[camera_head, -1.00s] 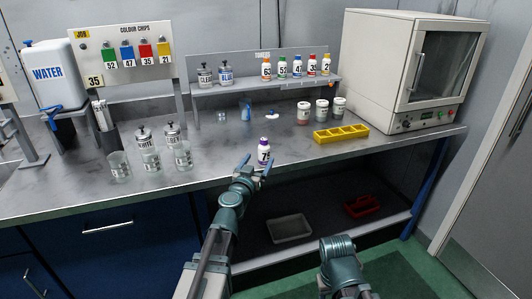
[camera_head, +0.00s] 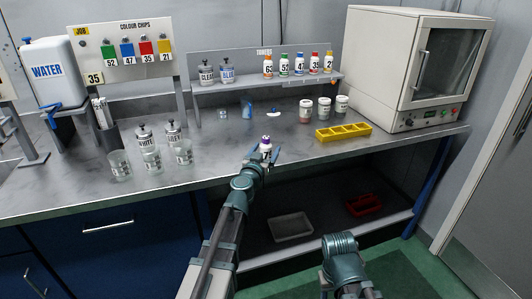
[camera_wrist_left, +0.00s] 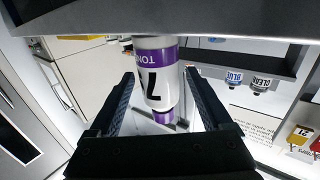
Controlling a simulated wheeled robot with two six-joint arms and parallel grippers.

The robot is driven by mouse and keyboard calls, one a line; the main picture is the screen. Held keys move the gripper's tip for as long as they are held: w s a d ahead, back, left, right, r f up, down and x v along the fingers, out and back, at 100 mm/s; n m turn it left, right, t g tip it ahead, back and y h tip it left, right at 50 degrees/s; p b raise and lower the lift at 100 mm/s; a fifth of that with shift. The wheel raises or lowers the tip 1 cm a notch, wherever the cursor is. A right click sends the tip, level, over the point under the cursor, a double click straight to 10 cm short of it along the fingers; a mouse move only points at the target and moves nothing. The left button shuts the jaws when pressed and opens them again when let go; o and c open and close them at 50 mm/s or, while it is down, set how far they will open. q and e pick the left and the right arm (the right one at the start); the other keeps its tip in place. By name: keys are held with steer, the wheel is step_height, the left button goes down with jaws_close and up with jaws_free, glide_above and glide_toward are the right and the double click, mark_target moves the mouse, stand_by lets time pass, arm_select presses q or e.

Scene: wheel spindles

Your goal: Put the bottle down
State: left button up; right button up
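The white bottle with the purple cap and band (camera_head: 265,148) is upright near the front edge of the bench. In the left wrist view the bottle (camera_wrist_left: 158,80) appears upside down, between the two dark fingers. My left gripper (camera_head: 266,154) is around the bottle, with a finger on each side. In the left wrist view the fingers (camera_wrist_left: 160,85) look spread, with narrow gaps beside the bottle. The bottle's base is partly hidden, so its contact with the bench is unclear. My right gripper's fingers are not in view.
A yellow compartment tray (camera_head: 343,132) and several lidded jars (camera_head: 324,108) stand to the right on the bench (camera_head: 225,150). Glass beakers (camera_head: 152,159) stand to the left. A toner rack (camera_head: 290,82) is behind. The bench around the bottle is clear.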

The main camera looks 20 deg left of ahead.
arm_select(q)
jaws_close()
steer(key=shift+r, duration=0.15)
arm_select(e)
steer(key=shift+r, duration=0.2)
